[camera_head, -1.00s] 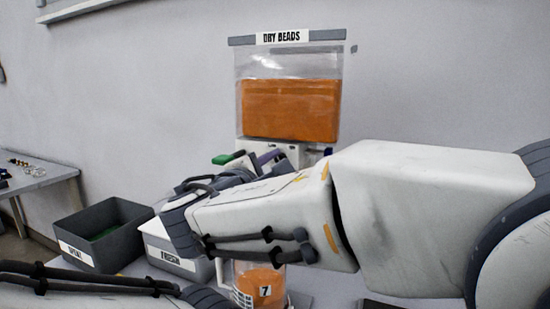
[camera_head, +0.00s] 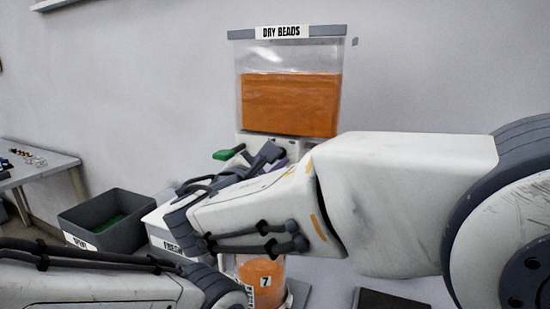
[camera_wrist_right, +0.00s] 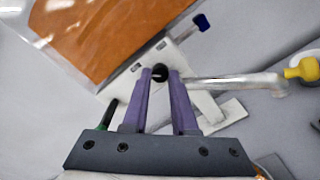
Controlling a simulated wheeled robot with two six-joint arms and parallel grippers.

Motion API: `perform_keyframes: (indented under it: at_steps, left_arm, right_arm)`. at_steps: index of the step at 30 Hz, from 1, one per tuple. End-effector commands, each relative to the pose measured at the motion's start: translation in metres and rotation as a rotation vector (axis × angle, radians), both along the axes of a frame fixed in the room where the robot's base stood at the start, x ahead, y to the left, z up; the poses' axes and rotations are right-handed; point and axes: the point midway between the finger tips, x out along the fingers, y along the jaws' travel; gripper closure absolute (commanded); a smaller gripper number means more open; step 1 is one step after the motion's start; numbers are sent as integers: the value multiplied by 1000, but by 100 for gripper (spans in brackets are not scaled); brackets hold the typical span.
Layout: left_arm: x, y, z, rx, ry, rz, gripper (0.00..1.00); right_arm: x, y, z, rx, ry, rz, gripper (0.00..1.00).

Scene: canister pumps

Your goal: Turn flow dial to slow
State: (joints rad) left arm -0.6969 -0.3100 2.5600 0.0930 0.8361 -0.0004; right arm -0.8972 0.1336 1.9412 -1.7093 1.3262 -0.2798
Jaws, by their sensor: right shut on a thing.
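My right gripper (camera_wrist_right: 160,76) is shut on a small dark knob (camera_wrist_right: 160,72), which appears to be the flow dial, on the white front of the bead dispenser. In the head view the right gripper (camera_head: 279,160) is partly hidden by its own wrist, and the dial cannot be made out. The dial's marking and setting cannot be read. The dispenser's clear hopper (camera_head: 290,100) holds orange beads under a "DRY BEADS" label. My left forearm crosses the lower left, but its gripper is out of view.
A green handle (camera_head: 228,153) sticks out left of the dispenser. A jar marked 7 (camera_head: 256,272) stands below. Grey (camera_head: 120,240) and white (camera_head: 160,238) bins stand left.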

Motion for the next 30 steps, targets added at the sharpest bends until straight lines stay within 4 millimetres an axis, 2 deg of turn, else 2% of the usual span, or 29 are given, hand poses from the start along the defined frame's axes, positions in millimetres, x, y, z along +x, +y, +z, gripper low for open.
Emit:
perform_keyframes:
  at_steps: [4, 5, 6, 17, 20, 24, 30]
  left_arm:
    - [0, 0, 0, 0, 0, 0, 40]
    - [0, 0, 0, 0, 0, 0, 40]
    - [0, 0, 0, 0, 0, 0, 40]
    - [0, 0, 1, 0, 0, 0, 40]
    - [0, 0, 4, 0, 0, 0, 40]
    - [0, 0, 10, 0, 0, 0, 40]
    - [0, 0, 9, 0, 0, 0, 40]
  right_arm:
    - [0, 0, -1, -2, 3, 1, 100]
    - [0, 0, -1, -2, 3, 1, 70]
    - [0, 0, -1, -2, 3, 1, 61]
    - [0, 0, 3, 0, 1, 1, 61]
    - [0, 0, 15, 3, -1, 1, 61]
    - [0, 0, 47, 5, -8, 0, 61]
    - [-24, -40, 71, 5, -9, -2, 61]
